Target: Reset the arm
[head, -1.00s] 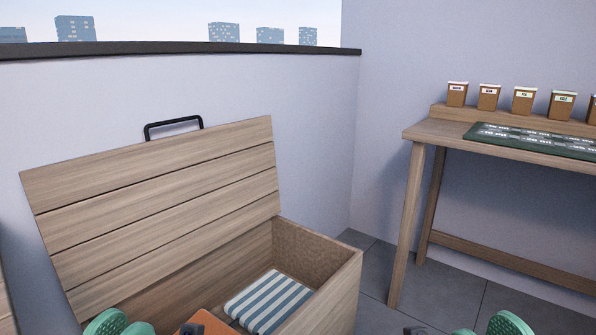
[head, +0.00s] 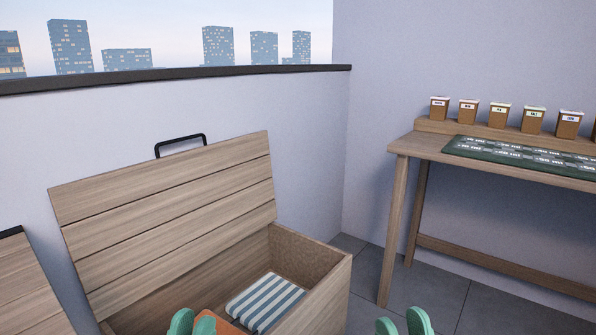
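My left gripper (head: 193,323) shows at the bottom edge as two green fingertips with a narrow gap between them. It is in front of the open wooden storage box, and nothing shows between its fingers. My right gripper (head: 402,324) shows at the bottom edge, right of the box, over the floor. Its two green fingertips are apart and empty. The rest of both arms is out of view.
The wooden box (head: 318,268) has its slatted lid (head: 170,215) raised, with a black handle (head: 180,143). Inside lie a striped cushion (head: 262,302) and an orange thing (head: 229,328), partly hidden. A wooden table (head: 425,150) with several small labelled boxes stands right. Grey floor tiles (head: 430,295) are clear.

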